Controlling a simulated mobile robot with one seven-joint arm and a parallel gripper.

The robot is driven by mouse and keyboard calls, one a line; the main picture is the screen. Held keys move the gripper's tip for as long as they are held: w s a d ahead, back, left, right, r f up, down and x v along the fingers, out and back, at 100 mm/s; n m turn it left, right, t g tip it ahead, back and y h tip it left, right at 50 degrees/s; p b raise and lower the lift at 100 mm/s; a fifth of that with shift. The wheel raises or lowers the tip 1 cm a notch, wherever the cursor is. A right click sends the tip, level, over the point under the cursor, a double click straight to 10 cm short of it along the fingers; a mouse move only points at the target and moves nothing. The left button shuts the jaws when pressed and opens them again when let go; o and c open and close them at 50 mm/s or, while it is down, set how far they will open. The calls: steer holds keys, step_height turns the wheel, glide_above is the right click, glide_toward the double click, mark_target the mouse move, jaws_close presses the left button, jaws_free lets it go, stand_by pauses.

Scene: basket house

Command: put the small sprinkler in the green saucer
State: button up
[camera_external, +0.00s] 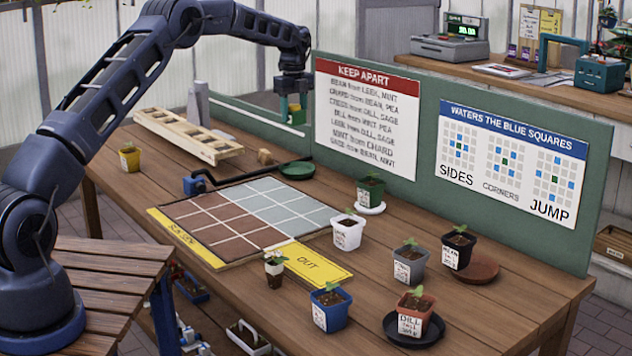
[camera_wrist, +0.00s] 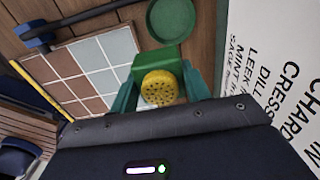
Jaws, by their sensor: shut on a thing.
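My gripper (camera_external: 293,104) is above the back of the table, in front of the green board. It is shut on the small sprinkler (camera_wrist: 158,86), which has a green body and a yellow, round, holed face. The sprinkler is small and partly hidden by the fingers in the external view. The green saucer (camera_external: 297,170) lies on the table below the gripper, apart from the sprinkler. In the wrist view the saucer (camera_wrist: 172,18) is at the top, just beyond the sprinkler, and looks empty.
A brown and pale-blue grid (camera_external: 246,218) lies left of the saucer, with a blue-ended black pipe (camera_external: 215,180) behind it. A wooden rack (camera_external: 188,135) stands at the back left. Several potted seedlings stand right and front. The green board (camera_external: 428,200) rises behind.

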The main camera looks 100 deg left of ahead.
step_height(320, 180, down, 14)
steer(key=shift+f, duration=0.1)
stand_by(0.5)
steer(key=shift+f, duration=0.35)
steer(key=o, duration=1.1)
steer(key=shift+c, duration=0.2)
step_height(320, 180, up, 13)
steer(key=shift+f, duration=0.1)
